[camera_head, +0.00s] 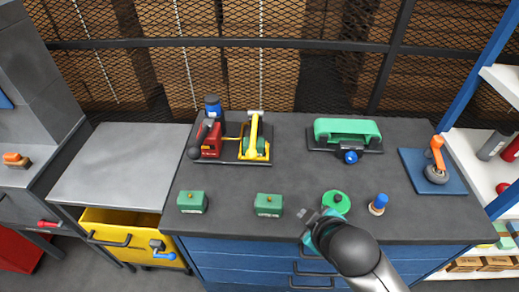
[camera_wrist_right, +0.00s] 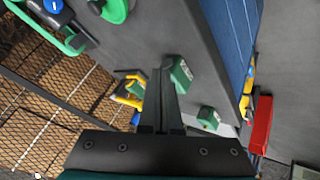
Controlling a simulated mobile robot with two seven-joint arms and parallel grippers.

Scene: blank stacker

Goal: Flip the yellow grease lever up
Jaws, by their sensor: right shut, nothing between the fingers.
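The yellow lever (camera_head: 253,137) stands on a dark base plate at the back left of the worktop, beside a red box (camera_head: 211,141). It has a pale crosspiece at its far end and a green part beside its near end. In the right wrist view the yellow part (camera_wrist_right: 128,92) shows beyond the fingers, partly hidden by them. My right gripper (camera_head: 308,214) is shut and empty over the front of the worktop, well apart from the lever, to its front right. Its closed fingertips (camera_wrist_right: 161,75) show in the wrist view. My left gripper is not in view.
Green blocks (camera_head: 192,202) and (camera_head: 268,205) sit near the front edge. A green round piece (camera_head: 336,201) and a blue-topped peg (camera_head: 378,204) are near my right gripper. A green-topped fixture (camera_head: 347,130) stands behind. The worktop's middle is clear.

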